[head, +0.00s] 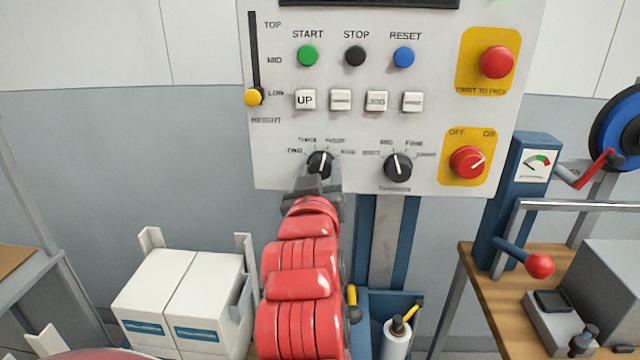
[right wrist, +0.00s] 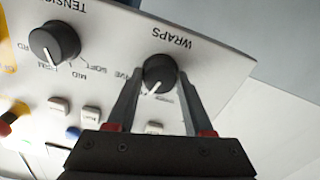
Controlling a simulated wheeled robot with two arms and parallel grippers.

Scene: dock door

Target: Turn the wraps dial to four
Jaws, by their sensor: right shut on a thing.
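The wraps dial (head: 320,161) is a round black knob with a white pointer line, low on the left of the grey control panel (head: 430,120). Its pointer leans up and slightly right, roughly toward the FOUR label; the exact mark is hard to read. The dial also shows in the right wrist view (right wrist: 159,70), beside the upside-down word WRAPS. My right gripper (head: 320,174) is shut on the dial, one finger on each side (right wrist: 160,77). The fingers and wrist hide the dial's lower part in the head view. My left gripper is not seen.
The tension dial (head: 398,166) is just right of the wraps dial, with a red OFF/ON switch (head: 467,162) beyond. Push buttons (head: 340,100) sit above, a yellow height slider (head: 254,97) left. White boxes (head: 180,295) stand lower left; a wooden bench (head: 480,290) stands right.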

